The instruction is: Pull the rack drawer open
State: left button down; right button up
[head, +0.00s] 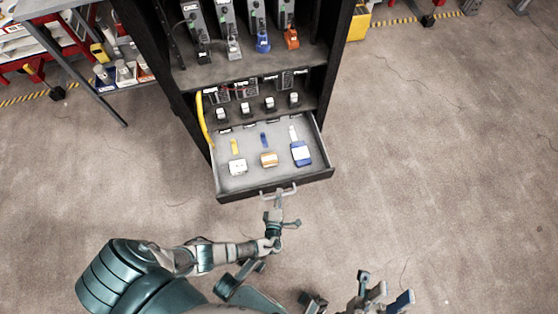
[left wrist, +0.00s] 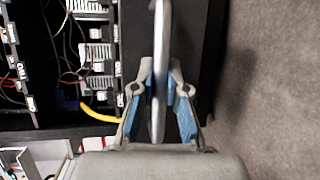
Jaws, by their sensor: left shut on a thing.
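The rack drawer (head: 228,176) is pulled out from the dark rack (head: 185,110), and its inside shows. It holds small white, orange and blue items, with a few thin pieces behind them. A grey bar handle (head: 279,192) sits on the drawer's front. My left gripper (head: 280,207) is at this handle. In the left wrist view, the two blue-padded fingers (left wrist: 160,105) are closed on the handle bar (left wrist: 160,60), one on each side. My right gripper (head: 388,298) is low in the head view, away from the drawer, with its fingers apart and nothing between them.
Shelves above the drawer hold several devices and a yellow cable (head: 203,120). A metal table (head: 65,50) stands to the left of the rack. A yellow box (head: 357,22) stands at the back right. The floor (head: 430,170) right of the drawer is clear.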

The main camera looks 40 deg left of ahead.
pick_arm(q)
jog(key=c, duration=1.3)
grip_release()
jog(key=shift+s+a+f, duration=0.2)
jog(key=shift+s+f, duration=0.05)
jog(key=shift+f, duration=0.05)
jog(key=shift+o, duration=0.6)
jog(key=shift+w+r, duration=0.1)
jog(key=shift+w, duration=0.05)
jog(key=shift+d, duration=0.1)
jog(key=v, duration=0.7)
jog(key=shift+s, duration=0.25)
jog(key=shift+d, duration=0.15)
